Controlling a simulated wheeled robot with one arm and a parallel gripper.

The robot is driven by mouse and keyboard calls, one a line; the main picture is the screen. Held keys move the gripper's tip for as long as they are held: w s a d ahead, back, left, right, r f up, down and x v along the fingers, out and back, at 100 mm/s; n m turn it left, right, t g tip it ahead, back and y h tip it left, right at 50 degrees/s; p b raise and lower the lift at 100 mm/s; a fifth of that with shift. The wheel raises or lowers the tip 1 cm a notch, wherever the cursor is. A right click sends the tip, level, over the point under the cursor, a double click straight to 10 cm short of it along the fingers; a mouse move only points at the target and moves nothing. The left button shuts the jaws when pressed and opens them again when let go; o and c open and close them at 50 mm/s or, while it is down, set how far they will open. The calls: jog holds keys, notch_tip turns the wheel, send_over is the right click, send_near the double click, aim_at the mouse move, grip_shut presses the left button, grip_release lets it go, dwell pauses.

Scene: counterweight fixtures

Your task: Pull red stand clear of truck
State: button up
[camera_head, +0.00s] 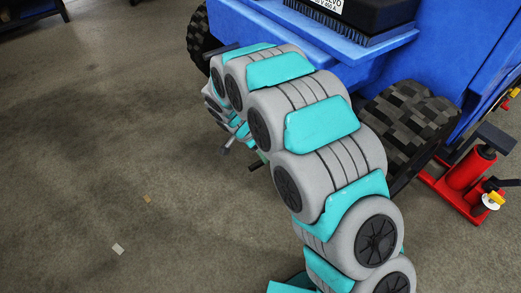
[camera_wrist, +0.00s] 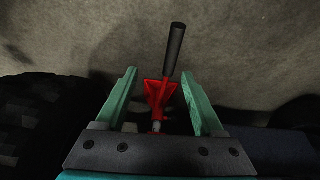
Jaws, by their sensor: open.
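The red stand (camera_wrist: 157,95) shows in the wrist view, between the two green fingers of my gripper (camera_wrist: 159,79). Its black handle (camera_wrist: 175,48) sticks up past the fingertips. The fingers are apart, with gaps on both sides of the stand. Its lower part is hidden behind my gripper's palm. The blue truck (camera_head: 450,55) fills the upper right of the head view, with dark knobbly tyres. My arm covers most of the area beside the truck there, so I cannot make out the stand in that view.
A red jack (camera_head: 470,168) with a black top stands on the floor at the right, beside the truck's near tyre (camera_head: 412,115). The concrete floor (camera_head: 100,150) left of my arm is open, with small scraps on it. A dark-legged bench or rack is at the upper left.

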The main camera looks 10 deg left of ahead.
aim_at(259, 162)
jog(key=shift+w+a+f, duration=0.2)
jog(key=shift+a+f, duration=0.3)
jog(key=shift+f, duration=0.05)
jog(key=shift+w+a+f, duration=0.15)
jog(key=shift+a+f, duration=0.35)
jog(key=shift+f, duration=0.05)
jog(key=shift+b+x, duration=0.35)
jog(key=shift+x, duration=4.05)
jog(key=shift+w, duration=0.15)
jog(key=shift+c, duration=0.2)
grip_shut()
